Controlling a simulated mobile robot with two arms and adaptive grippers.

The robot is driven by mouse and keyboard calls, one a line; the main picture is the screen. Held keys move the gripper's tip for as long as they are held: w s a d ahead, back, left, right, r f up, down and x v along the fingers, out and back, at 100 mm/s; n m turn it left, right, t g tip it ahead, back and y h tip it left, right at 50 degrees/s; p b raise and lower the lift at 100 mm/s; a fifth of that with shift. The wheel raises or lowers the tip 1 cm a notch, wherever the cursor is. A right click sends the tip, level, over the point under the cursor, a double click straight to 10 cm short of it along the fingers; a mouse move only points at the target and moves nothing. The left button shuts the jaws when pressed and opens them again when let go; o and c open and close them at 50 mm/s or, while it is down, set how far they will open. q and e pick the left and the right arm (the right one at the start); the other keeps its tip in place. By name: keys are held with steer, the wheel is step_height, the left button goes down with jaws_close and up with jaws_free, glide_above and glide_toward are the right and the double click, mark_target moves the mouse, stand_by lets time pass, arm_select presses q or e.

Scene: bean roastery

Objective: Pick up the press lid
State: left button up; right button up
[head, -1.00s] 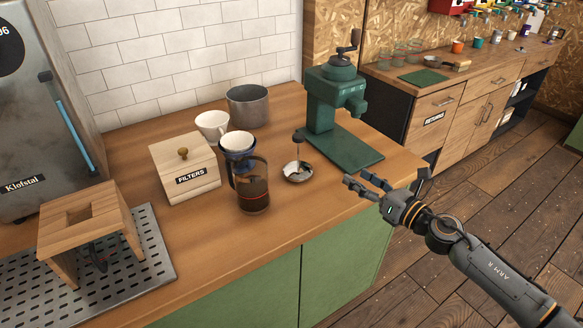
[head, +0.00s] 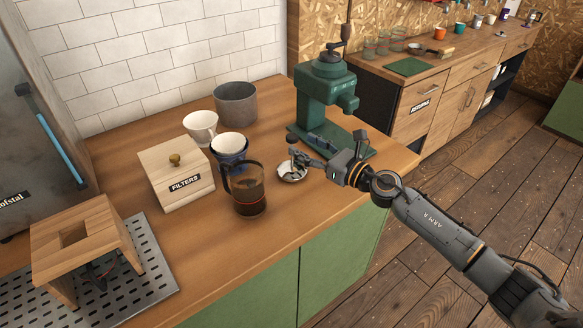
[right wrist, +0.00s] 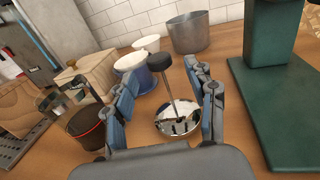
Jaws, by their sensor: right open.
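The press lid (head: 292,174) is a shiny metal disc with a thin upright rod and a dark knob. It lies on the wooden counter, right of the glass press (head: 248,190), which holds dark coffee. My right gripper (head: 302,155) is at the lid's rod in the head view, partly covering it. In the right wrist view the lid (right wrist: 178,122) stands between the two open fingers of my right gripper (right wrist: 170,88), with its knob between the fingertips. The rod looks apart from both fingers. My left gripper is out of view.
A green grinder (head: 325,95) stands close behind my right gripper. A filters box (head: 178,178), white cup (head: 200,125), blue-and-white dripper (head: 230,150) and grey pot (head: 236,103) stand left of the lid. The counter's front right is clear.

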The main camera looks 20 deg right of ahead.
mark_target(297, 140)
steer(key=x, duration=0.1)
steer(key=p+x, duration=0.1)
steer(key=x, duration=0.2)
steer(key=shift+w+a+r, duration=0.15)
steer(key=shift+w+r, duration=0.05)
steer(key=shift+r, duration=0.1)
steer(key=shift+w+a+f, duration=0.1)
steer(key=shift+w+a, duration=0.05)
steer(key=shift+w, duration=0.1)
steer(key=shift+s, duration=0.1)
steer(key=shift+c, duration=0.6)
jaws_close()
